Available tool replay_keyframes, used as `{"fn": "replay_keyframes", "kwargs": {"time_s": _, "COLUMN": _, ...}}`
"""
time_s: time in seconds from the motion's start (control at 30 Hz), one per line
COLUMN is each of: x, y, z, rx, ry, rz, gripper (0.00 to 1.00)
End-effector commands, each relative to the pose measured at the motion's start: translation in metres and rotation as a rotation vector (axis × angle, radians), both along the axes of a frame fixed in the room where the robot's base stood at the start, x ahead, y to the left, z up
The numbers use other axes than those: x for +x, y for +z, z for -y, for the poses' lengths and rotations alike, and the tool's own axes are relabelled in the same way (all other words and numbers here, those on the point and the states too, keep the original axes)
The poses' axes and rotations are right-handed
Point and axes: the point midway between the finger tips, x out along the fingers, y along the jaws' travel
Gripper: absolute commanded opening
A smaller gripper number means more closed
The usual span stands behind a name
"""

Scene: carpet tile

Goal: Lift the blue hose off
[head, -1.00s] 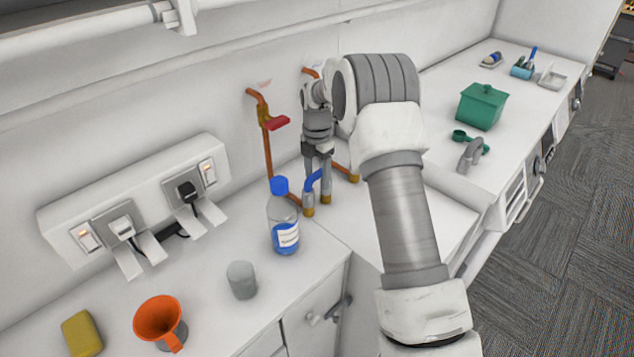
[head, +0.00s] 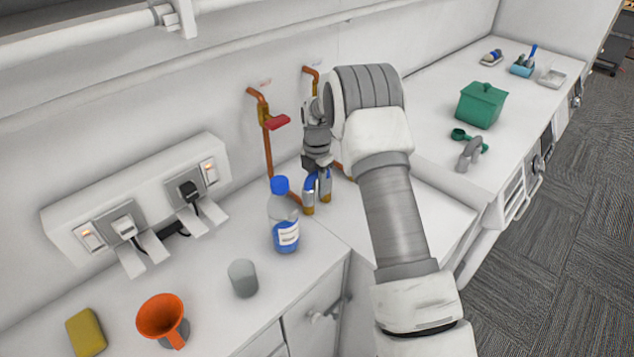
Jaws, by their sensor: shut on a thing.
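The blue hose (head: 311,181) shows as short blue pieces at my gripper, in front of the copper pipes at the wall; the rest is hidden by the fingers and arm. My gripper (head: 317,205) points down and is shut on the blue hose, its orange-brown fingertips low over the counter corner. A copper pipe (head: 267,150) with a red valve handle (head: 277,122) stands on the wall to the left. A second copper pipe (head: 312,72) is mostly behind my arm.
A bottle with a blue cap (head: 284,222) stands close left of my gripper. A grey cup (head: 242,278), an orange funnel (head: 160,318) and a yellow sponge (head: 86,332) are further left. A socket box (head: 135,200) is on the wall. A green box (head: 481,105) stands right.

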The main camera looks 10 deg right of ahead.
Motion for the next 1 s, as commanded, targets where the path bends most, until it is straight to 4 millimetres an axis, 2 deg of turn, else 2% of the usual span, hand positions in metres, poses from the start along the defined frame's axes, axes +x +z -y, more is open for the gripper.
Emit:
{"fn": "replay_keyframes", "kwargs": {"time_s": 0.47, "x": 0.001, "y": 0.007, "z": 0.000, "rx": 0.000, "ry": 0.000, "rz": 0.002, "gripper": 0.00}}
{"fn": "replay_keyframes", "kwargs": {"time_s": 0.57, "x": 0.001, "y": 0.016, "z": 0.000, "rx": 0.001, "ry": -0.001, "rz": 0.004, "gripper": 0.00}}
{"fn": "replay_keyframes", "kwargs": {"time_s": 0.73, "x": 0.001, "y": 0.044, "z": 0.000, "rx": 0.000, "ry": 0.000, "rz": 0.006, "gripper": 0.00}}
{"fn": "replay_keyframes", "kwargs": {"time_s": 1.0, "x": -0.005, "y": 0.074, "z": 0.059, "rx": -0.001, "ry": -0.005, "rz": 0.004, "gripper": 0.00}}
